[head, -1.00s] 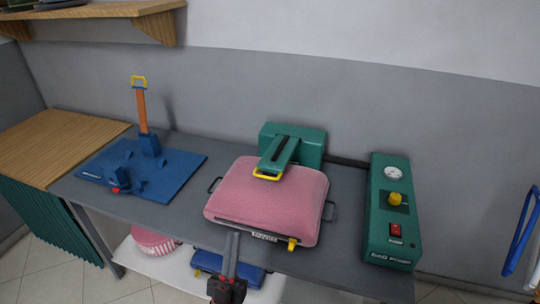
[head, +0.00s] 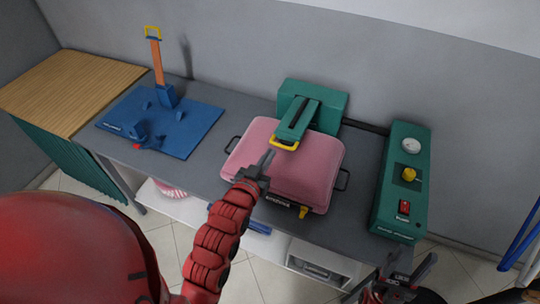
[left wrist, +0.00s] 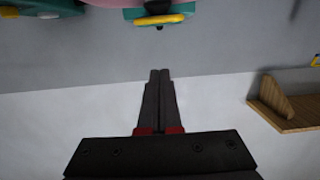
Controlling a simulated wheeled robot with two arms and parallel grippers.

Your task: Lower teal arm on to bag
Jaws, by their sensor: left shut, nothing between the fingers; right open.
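The pink bag (head: 312,168) lies flat on the grey table, with dark loop handles at its sides and a small yellow part at its front. The teal arm (head: 299,118) reaches forward from a teal block over the bag's back edge and ends in a yellow handle (head: 285,146). I cannot tell whether the arm touches the bag. The handle also shows upside down in the left wrist view (left wrist: 160,20). My left gripper (head: 268,157) is shut and empty over the bag's left part, just short of the handle. My right gripper (head: 411,268) is open and empty at the lower right.
A blue board (head: 180,133) with an orange lever (head: 157,62) stands at the left. A teal control box (head: 400,185) with a gauge, yellow knob and red switch stands at the right. A wooden-topped counter (head: 70,88) is further left. The wall is close behind the table.

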